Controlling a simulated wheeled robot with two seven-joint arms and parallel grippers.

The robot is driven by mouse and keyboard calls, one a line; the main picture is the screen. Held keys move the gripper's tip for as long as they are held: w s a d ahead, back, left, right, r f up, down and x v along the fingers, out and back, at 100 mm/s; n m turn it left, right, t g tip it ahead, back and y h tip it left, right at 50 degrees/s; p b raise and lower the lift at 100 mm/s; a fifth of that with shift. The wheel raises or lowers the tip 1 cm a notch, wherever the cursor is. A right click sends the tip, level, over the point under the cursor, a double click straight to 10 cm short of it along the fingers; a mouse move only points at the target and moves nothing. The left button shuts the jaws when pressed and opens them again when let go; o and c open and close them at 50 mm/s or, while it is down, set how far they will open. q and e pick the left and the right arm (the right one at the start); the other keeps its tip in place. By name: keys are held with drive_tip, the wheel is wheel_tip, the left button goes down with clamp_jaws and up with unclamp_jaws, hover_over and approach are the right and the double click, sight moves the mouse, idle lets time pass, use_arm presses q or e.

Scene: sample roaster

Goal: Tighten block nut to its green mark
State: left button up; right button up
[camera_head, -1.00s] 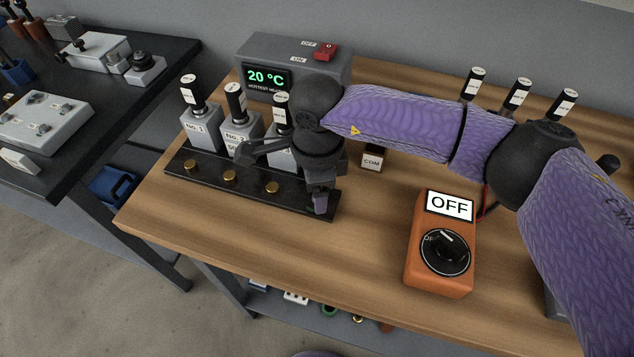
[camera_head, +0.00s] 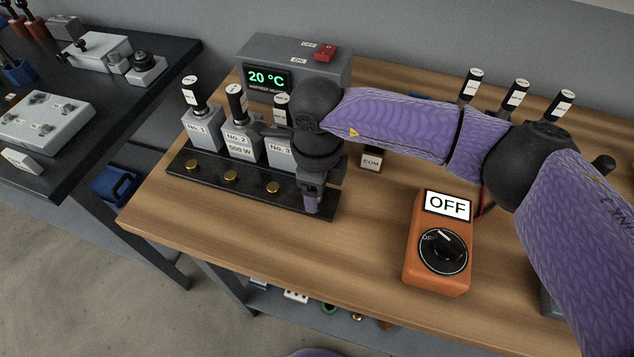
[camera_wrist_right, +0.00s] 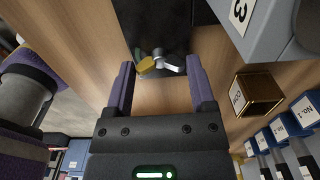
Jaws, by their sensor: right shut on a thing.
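The block nut (camera_wrist_right: 168,64) shows in the right wrist view as a small silver, winged piece with a yellowish part at its left, at the end of the black block (camera_wrist_right: 160,22). My right gripper (camera_wrist_right: 160,70) has its two purple fingers on either side of the nut and is shut on it. In the head view my right gripper (camera_head: 312,207) points down at the right end of the black block (camera_head: 245,192) and hides the nut. I cannot make out the green mark clearly. My left gripper is not in view.
Grey heaters No. 1 (camera_head: 200,129), No. 2 (camera_head: 240,142) and No. 3 (camera_head: 280,151) stand behind the block's brass knobs. The COM block (camera_head: 371,161) and orange switch box (camera_head: 436,270), reading OFF, stand to the right. The display box (camera_head: 268,78) reads 20 °C.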

idle(0.3)
drive_tip(key=o, duration=1.2)
wheel_tip(320, 180, up, 10)
drive_tip(key=p, duration=0.2)
